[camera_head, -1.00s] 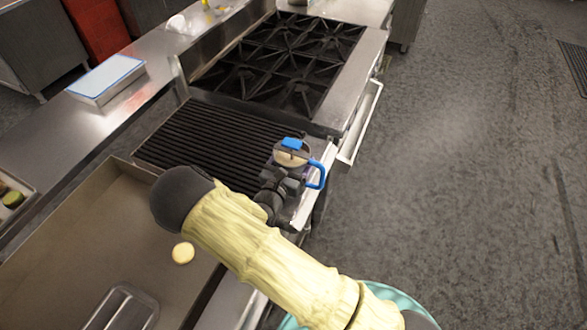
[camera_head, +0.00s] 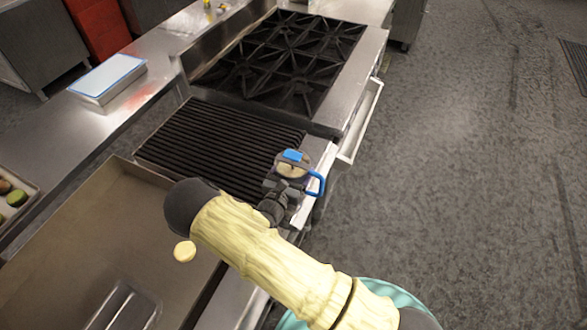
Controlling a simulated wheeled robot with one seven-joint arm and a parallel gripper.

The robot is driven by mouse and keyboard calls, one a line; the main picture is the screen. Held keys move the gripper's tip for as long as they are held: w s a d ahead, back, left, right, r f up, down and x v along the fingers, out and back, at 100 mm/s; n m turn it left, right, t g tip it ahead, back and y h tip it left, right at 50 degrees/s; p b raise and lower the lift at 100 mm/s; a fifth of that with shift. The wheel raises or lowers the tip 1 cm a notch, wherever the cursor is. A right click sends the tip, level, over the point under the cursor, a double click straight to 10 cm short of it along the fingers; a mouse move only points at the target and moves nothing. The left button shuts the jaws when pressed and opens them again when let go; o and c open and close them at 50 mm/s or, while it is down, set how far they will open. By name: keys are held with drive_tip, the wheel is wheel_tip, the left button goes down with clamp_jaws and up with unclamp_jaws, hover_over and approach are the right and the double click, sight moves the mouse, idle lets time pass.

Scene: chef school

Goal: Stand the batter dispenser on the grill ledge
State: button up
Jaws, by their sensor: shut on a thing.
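The batter dispenser (camera_head: 293,167) has a blue top, a pale round body and a blue side handle. My gripper (camera_head: 287,186) is shut on it, and its dark fingers hide part of the body. It is upright or nearly so, at the right front edge of the ribbed grill (camera_head: 215,145). The steel grill ledge (camera_head: 305,213) runs along that edge, just below the dispenser in the picture. I cannot tell whether the dispenser touches the ledge or hangs above it.
A burner range (camera_head: 285,60) stands beyond the grill. A flat griddle (camera_head: 90,235) with a pale round piece (camera_head: 185,251) and a metal pan (camera_head: 122,305) lies at lower left. A white-topped box (camera_head: 107,78) sits on the left counter. Open floor is on the right.

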drive_tip(key=shift+r, duration=0.1)
drive_tip(key=o, duration=1.4)
drive_tip(key=shift+f, duration=0.2)
drive_tip(key=shift+o, duration=0.2)
drive_tip(key=shift+r, duration=0.15)
drive_tip(key=shift+s+a, duration=0.1)
drive_tip(key=shift+s, duration=0.15)
drive_tip(key=b+v, duration=0.4)
drive_tip(key=v, duration=0.7)
drive_tip(key=shift+s+b, duration=0.3)
